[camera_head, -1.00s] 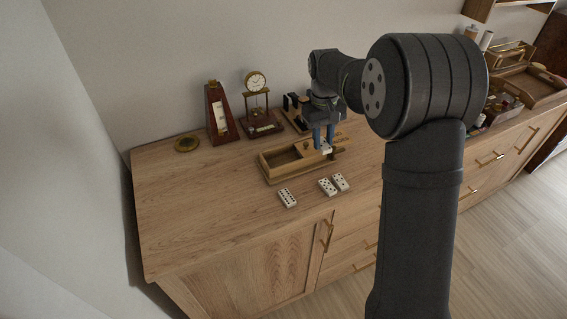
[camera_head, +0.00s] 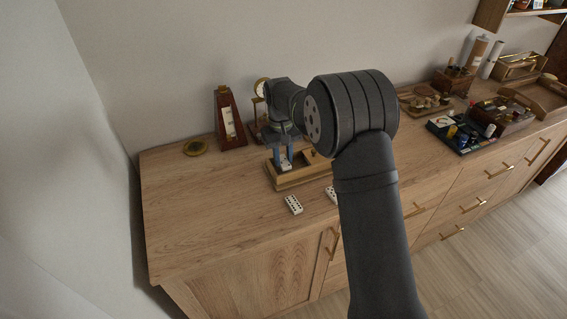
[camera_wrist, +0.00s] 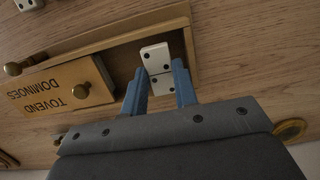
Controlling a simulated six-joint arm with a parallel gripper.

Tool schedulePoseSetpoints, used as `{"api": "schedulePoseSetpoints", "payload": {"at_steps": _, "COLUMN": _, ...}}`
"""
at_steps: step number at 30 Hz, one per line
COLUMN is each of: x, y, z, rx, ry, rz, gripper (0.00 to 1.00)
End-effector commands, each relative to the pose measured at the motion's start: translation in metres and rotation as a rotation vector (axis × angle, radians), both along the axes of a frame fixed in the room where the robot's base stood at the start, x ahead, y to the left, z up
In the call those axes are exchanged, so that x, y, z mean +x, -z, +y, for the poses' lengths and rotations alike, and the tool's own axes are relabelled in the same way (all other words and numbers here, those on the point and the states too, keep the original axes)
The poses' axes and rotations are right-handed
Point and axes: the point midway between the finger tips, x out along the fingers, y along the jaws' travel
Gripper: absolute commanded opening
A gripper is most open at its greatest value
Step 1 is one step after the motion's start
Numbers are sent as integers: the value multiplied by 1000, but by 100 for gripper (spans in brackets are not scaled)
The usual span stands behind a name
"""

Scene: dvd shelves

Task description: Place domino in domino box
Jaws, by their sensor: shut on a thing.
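My gripper (camera_head: 284,160) is shut on a white domino with black pips (camera_wrist: 155,57). The domino is between the two blue fingers, and a small white part of it shows below them in the head view. The wooden domino box (camera_head: 297,180) is on the cabinet top. In the wrist view, its long wall (camera_wrist: 130,35) runs beside the domino, which is over the dark open compartment. Whether the domino touches the box floor cannot be told. The lid (camera_wrist: 62,88) lettered "TOVEND DOMINOES", with a round knob, covers the other part.
Two dominoes, one left (camera_head: 293,204) and one partly hidden by my arm (camera_head: 331,194), lie in front of the box. A metronome (camera_head: 229,120), a clock (camera_head: 261,88) and a brass disc (camera_head: 195,147) are behind and left. The cabinet top at left is clear.

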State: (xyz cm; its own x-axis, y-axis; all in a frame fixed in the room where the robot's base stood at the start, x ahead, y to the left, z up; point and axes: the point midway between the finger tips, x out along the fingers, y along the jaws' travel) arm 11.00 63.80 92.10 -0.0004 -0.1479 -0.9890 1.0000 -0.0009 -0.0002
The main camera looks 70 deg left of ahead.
Motion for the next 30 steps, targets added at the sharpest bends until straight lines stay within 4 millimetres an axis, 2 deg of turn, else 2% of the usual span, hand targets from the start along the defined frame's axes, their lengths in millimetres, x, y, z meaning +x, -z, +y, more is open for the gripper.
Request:
{"api": "schedulePoseSetpoints", "payload": {"at_steps": 3, "x": 0, "y": 19, "z": -1, "rx": -3, "ry": 0, "rz": 0, "gripper": 5}}
{"api": "schedulePoseSetpoints", "payload": {"at_steps": 6, "x": 0, "y": 30, "z": -1, "rx": -2, "ry": 0, "rz": 0, "gripper": 5}}
{"api": "schedulePoseSetpoints", "payload": {"at_steps": 17, "x": 0, "y": 33, "z": -1, "rx": -1, "ry": 0, "rz": 0, "gripper": 5}}
{"api": "schedulePoseSetpoints", "payload": {"at_steps": 18, "x": 0, "y": 33, "z": -1, "rx": -1, "ry": 0, "rz": 0, "gripper": 32}}
{"api": "schedulePoseSetpoints", "payload": {"at_steps": 21, "x": 0, "y": 33, "z": -1, "rx": -1, "ry": 0, "rz": 0, "gripper": 48}}
{"api": "schedulePoseSetpoints", "payload": {"at_steps": 30, "x": 0, "y": 30, "z": -1, "rx": 0, "ry": -1, "rz": 0, "gripper": 48}}
